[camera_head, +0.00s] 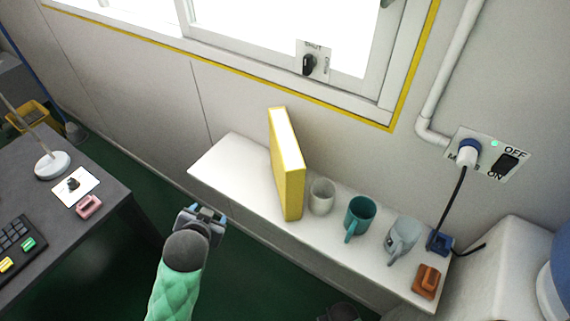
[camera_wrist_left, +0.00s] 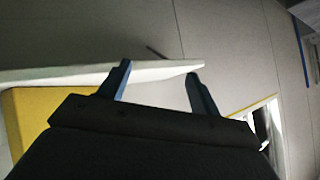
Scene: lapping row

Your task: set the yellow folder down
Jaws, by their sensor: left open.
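The yellow folder (camera_head: 291,180) stands upright on the white shelf (camera_head: 231,160) under the window, left of the cups. My left gripper (camera_head: 208,211) is open and empty, in front of the shelf and to the left of the folder, apart from it. In the left wrist view the open fingers (camera_wrist_left: 158,70) show with nothing between them. The folder (camera_wrist_left: 28,122) is at the left there, partly hidden by the gripper body, beside the shelf edge (camera_wrist_left: 70,76). A dark part at the bottom edge of the head view may be my right gripper (camera_head: 340,312); its fingers cannot be made out.
The shelf's left end is clear. A dark desk (camera_head: 100,208) stands at left.

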